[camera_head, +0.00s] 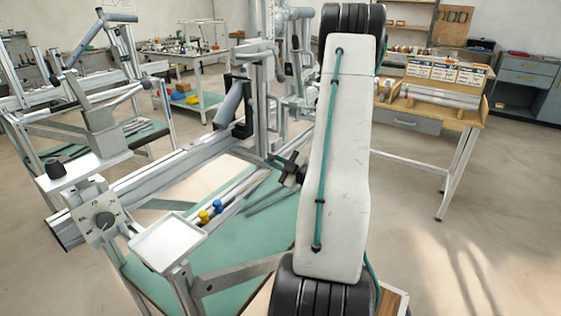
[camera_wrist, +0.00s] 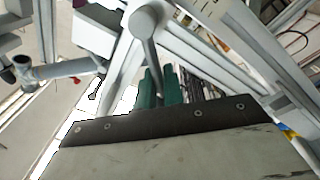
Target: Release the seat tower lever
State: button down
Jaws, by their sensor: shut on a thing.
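In the wrist view a grey lever (camera_wrist: 147,45) with a rounded end runs down between the teal fingers of my gripper (camera_wrist: 161,86). The gripper appears shut on it; the exact contact is partly hidden by the dark-edged plate in front. In the head view my white arm link covers the gripper and the lever. The upright metal post that looks like the seat tower (camera_head: 262,110) stands left of my arm.
The jig's long aluminium rail (camera_head: 165,172) runs to the lower left, with a small white tray (camera_head: 168,241) and a dial box (camera_head: 100,215) near its front end. A workbench with boxes (camera_head: 440,95) stands back right. The floor at right is clear.

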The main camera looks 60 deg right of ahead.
dwell(0.3)
jog(key=c, duration=1.6)
grip_release()
jog(key=shift+s, duration=0.1)
jog(key=s, duration=0.7)
jog(key=shift+s+f, duration=0.3)
jog(key=shift+f, duration=0.15)
